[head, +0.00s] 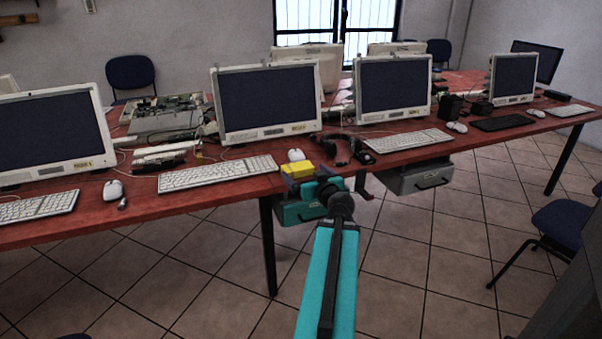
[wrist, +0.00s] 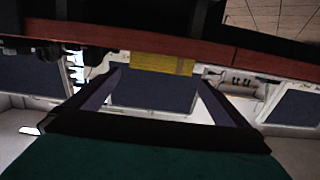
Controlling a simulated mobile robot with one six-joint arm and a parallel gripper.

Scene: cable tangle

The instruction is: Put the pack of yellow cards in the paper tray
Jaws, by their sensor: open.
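The pack of yellow cards (head: 297,168) is at the front edge of the red table, right at the end of my arm in the head view. In the wrist view the yellow pack (wrist: 162,63) shows between and just past my fingertips. My gripper (wrist: 160,78) is open, with one finger on each side of the pack in the picture. I cannot tell whether the fingers touch it. In the head view my gripper (head: 296,181) is partly hidden by my wrist. I cannot make out a paper tray for certain in either view.
On the red table (head: 215,196) stand monitors, keyboards and mice. A black headset (head: 340,150) and a white mouse (head: 295,155) are close to the pack. Open tiled floor lies in front.

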